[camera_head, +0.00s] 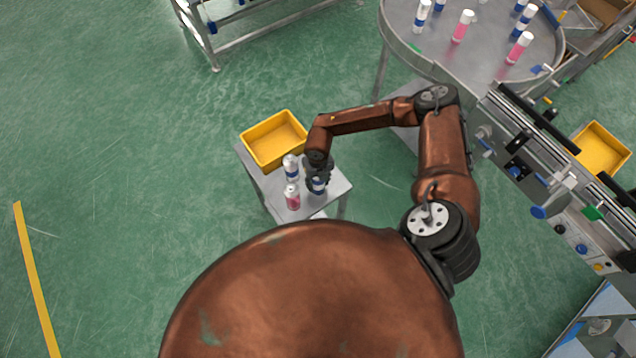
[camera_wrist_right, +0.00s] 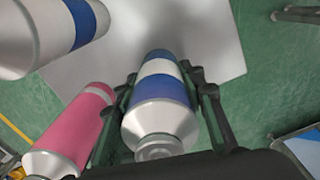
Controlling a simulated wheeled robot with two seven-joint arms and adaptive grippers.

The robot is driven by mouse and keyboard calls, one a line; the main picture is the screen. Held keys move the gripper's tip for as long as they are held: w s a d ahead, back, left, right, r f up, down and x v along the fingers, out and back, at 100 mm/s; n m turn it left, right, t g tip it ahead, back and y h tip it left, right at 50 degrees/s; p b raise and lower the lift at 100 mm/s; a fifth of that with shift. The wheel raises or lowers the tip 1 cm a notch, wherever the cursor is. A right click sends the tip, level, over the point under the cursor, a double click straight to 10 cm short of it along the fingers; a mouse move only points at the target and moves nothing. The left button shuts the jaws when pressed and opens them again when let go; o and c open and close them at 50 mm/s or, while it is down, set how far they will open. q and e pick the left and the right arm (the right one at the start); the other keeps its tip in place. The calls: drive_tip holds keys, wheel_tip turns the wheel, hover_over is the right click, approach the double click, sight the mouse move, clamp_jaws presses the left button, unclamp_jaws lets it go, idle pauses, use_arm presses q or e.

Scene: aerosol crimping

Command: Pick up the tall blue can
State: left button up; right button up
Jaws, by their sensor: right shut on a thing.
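My right gripper (camera_head: 318,188) reaches down to the small grey table and is shut on a blue can with a white band (camera_wrist_right: 160,88). In the right wrist view the can is between the two fingers (camera_wrist_right: 165,108), its silver shoulder and neck towards the camera. In the head view the gripper mostly hides this can (camera_head: 318,185). A second can with a blue band (camera_head: 291,170) stands to the left of the gripper; it also shows at the top left of the wrist view (camera_wrist_right: 50,32). I cannot tell if the held can is lifted. My left gripper is out of view.
A pink can (camera_head: 292,199) stands close to the left of the gripper, also in the wrist view (camera_wrist_right: 72,128). A yellow bin (camera_head: 258,150) sits at the small table's (camera_head: 334,184) back edge. A round table (camera_head: 400,45) with several cans and a conveyor (camera_head: 540,150) are at right.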

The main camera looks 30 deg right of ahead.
drive_tip(key=shift+c, duration=0.9)
drive_tip(key=shift+r, duration=0.1)
drive_tip(key=shift+r, duration=0.55)
drive_tip(key=s+a+r+b, duration=0.2)
drive_tip(key=s+a+r, duration=0.5)
drive_tip(key=s+r, duration=0.5)
drive_tip(key=w+r+m+b, duration=0.1)
drive_tip(key=w+r+m, duration=0.3)
drive_tip(key=m, duration=0.7)
drive_tip(key=w+r+m+b, duration=0.1)
drive_tip(key=w+r+m, duration=0.4)
drive_tip(key=m, duration=0.7)
drive_tip(key=w+r+m+b, duration=0.2)
drive_tip(key=w+r+m, duration=0.3)
drive_tip(key=m, duration=0.6)
drive_tip(key=shift+w+d+m, duration=0.2)
drive_tip(key=shift+d+m, duration=0.1)
